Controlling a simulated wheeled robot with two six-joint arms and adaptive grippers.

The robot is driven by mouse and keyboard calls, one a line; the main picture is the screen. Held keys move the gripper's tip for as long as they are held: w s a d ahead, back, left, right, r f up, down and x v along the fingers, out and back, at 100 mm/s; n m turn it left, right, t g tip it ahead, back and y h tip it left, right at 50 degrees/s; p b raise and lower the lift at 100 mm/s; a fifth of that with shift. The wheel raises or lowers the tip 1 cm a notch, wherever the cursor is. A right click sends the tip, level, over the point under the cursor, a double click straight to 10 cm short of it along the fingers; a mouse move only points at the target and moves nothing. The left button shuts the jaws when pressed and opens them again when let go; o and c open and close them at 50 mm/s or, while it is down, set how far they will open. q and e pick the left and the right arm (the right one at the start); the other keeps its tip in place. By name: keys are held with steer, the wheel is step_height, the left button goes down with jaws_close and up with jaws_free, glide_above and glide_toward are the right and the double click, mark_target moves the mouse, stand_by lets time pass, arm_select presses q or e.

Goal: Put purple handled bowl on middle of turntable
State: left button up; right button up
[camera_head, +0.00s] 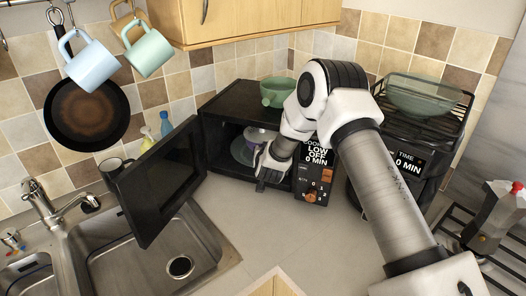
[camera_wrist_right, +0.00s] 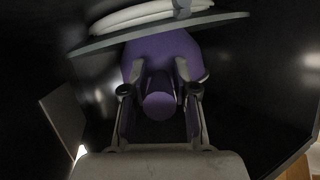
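The purple handled bowl (camera_head: 257,136) is inside the open black microwave, partly hidden by my right gripper (camera_head: 268,176). In the right wrist view the bowl's purple body (camera_wrist_right: 160,46) fills the middle, with its handle (camera_wrist_right: 160,105) pointing at the camera. My right gripper's fingers (camera_wrist_right: 160,84) lie on both sides of the handle; whether they press on it is unclear. The pale green turntable (camera_head: 240,151) is in the microwave beside and under the bowl. Its edge (camera_wrist_right: 105,41) crosses the bowl in the wrist view. My left gripper is not in view.
The microwave door (camera_head: 160,180) stands open over the sink (camera_head: 180,266). A green bowl (camera_head: 276,91) sits on the microwave top (camera_head: 243,97). The control panel (camera_head: 315,182) stands right of the opening. Two mugs (camera_head: 89,66) (camera_head: 148,52) hang upper left.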

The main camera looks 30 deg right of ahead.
steer(key=shift+o, duration=0.7)
steer(key=shift+s+a+r, duration=0.1)
steer(key=shift+r, duration=0.2)
steer(key=b+v, duration=0.2)
steer(key=v, duration=1)
